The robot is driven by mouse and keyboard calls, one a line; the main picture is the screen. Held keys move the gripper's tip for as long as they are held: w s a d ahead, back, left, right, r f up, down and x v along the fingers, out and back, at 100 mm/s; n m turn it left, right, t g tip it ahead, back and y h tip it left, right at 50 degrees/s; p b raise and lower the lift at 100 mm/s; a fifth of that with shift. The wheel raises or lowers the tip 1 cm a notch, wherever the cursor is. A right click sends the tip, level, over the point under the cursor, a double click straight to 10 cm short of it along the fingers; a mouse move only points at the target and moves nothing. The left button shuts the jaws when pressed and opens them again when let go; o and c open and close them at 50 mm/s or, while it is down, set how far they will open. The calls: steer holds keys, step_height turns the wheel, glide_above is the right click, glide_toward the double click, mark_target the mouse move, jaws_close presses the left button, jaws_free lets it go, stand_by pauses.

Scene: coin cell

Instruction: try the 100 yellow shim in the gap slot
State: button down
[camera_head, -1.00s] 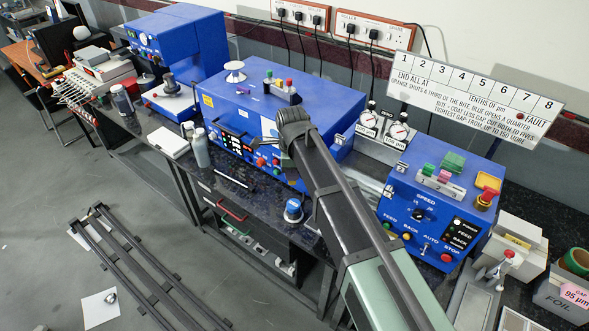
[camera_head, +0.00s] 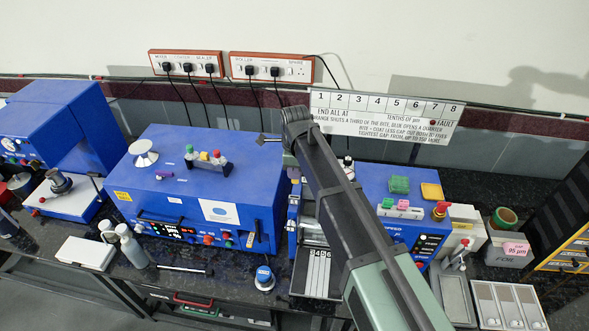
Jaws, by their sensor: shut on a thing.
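My arm crosses the camera_head view from the lower right up to its wrist, in front of the wall. My gripper (camera_head: 270,139) shows only as a small dark part left of the wrist, and its fingertips are not clear. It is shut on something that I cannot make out. No yellow shim can be told for certain. The gap slot cannot be made out; my arm covers much of the machine between the large blue cabinet (camera_head: 180,180) and the blue control box (camera_head: 385,180). A numbered metal plate (camera_head: 317,275) lies below that machine.
A fault board (camera_head: 385,115) is on the wall behind my arm. A yellow tray (camera_head: 431,191) and a red stop button (camera_head: 441,209) are on the control box.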

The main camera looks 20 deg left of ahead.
mark_target(295, 183)
steer(key=shift+a+f+b, duration=0.1)
steer(key=shift+f+b, duration=2.7)
steer(key=shift+f, duration=0.1)
steer(key=shift+f+b, duration=1.7)
steer(key=shift+b, duration=0.05)
steer(key=c, duration=1)
jaws_free()
